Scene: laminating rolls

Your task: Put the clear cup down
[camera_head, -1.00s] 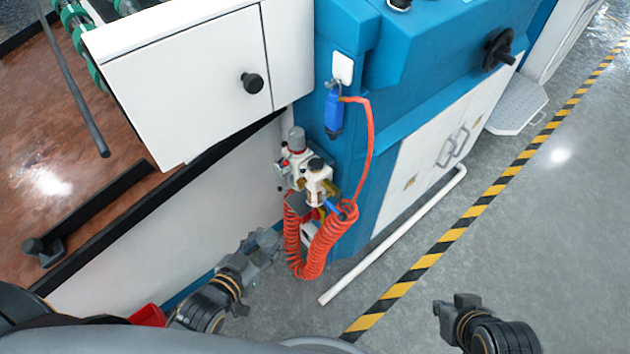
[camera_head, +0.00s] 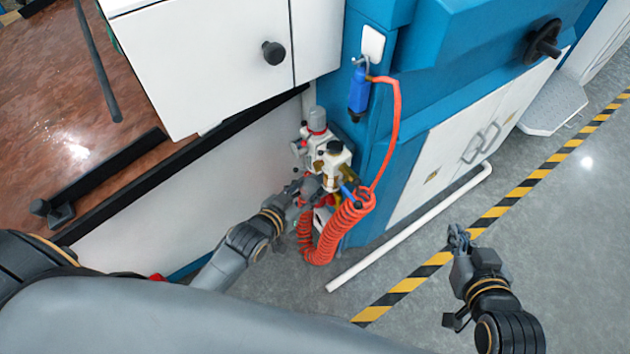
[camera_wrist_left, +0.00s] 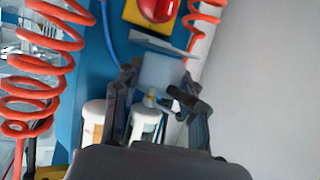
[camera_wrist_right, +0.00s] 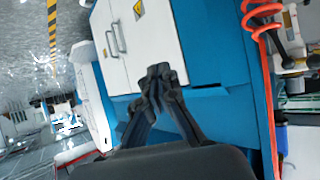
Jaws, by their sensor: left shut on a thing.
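My left gripper (camera_head: 308,188) is at the air filter unit (camera_head: 328,155) on the machine's blue side, next to the orange coiled hose. In the left wrist view its fingers (camera_wrist_left: 160,92) stand on both sides of a pale, see-through cup (camera_wrist_left: 158,70), and it is shut on this clear cup. In the head view the cup is hidden or too small to make out. My right gripper (camera_head: 460,237) hangs over the floor by the striped line. In the right wrist view its fingertips (camera_wrist_right: 160,72) meet, with nothing between them.
The orange coiled hose (camera_head: 335,230) hangs close beside my left gripper. A white pipe (camera_head: 410,228) runs low along the blue machine (camera_head: 440,80). A white cabinet (camera_head: 205,60) overhangs at the left. The grey floor (camera_head: 570,240) at the right is clear.

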